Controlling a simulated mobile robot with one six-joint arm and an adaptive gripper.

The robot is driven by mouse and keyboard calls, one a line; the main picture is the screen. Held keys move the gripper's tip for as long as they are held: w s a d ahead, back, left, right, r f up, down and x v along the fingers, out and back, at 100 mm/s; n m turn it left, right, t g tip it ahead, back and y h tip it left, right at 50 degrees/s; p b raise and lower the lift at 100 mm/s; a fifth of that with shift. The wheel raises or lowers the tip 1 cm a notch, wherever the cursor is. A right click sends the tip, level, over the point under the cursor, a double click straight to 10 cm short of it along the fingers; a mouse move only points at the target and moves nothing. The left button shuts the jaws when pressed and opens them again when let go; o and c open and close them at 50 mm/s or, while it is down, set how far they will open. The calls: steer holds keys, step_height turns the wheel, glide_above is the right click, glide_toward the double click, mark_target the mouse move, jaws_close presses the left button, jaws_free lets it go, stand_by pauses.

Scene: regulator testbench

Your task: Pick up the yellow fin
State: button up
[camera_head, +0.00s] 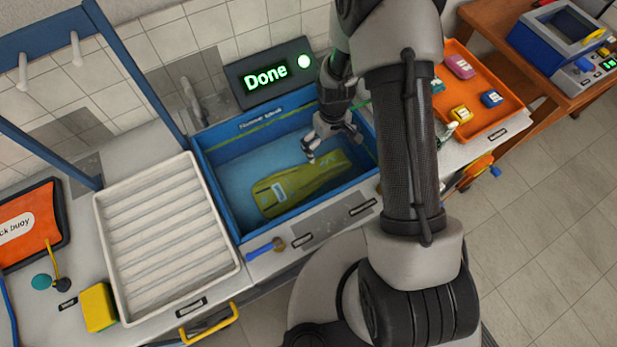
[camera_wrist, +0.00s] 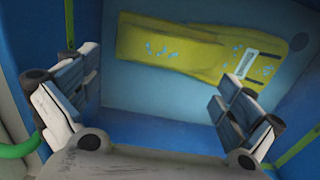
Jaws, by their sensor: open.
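The yellow fin (camera_head: 308,184) lies in the blue basin (camera_head: 220,198), slanting from lower left to upper right. It has bluish droplets or specks and a pale label, which show in the wrist view (camera_wrist: 200,50). My gripper (camera_head: 330,147) hangs over the right back part of the basin, above and beside the fin's upper right end. In the wrist view my gripper (camera_wrist: 160,110) has its two fingers wide apart with nothing between them. The fin lies beyond the fingertips, apart from them.
A "Done" display (camera_head: 268,74) stands behind the basin. A white ribbed tray (camera_head: 107,240) is to the left, beside a yellow sponge (camera_head: 98,307). An orange tray (camera_head: 487,118) with small items is to the right. The basin walls stand close around my gripper.

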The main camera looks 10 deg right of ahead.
mark_target(328, 161)
step_height(328, 161, down, 8)
steer(key=b, duration=0.2)
steer(key=shift+f+b, duration=0.1)
steer(key=shift+b, duration=0.3)
steer(key=shift+c, duration=0.5)
steer(key=c, duration=1.8)
steer(key=shift+c, duration=0.2)
steer(key=shift+r, duration=0.2)
step_height(328, 161, up, 26)
steer(key=s+a+m+p, duration=0.1)
steer(key=s+m+p, duration=0.1)
steer(key=p, duration=0.4)
steer(key=shift+s+a+r+m, duration=0.15)
steer(key=shift+r+m, duration=0.05)
steer(key=shift+m, duration=0.6)
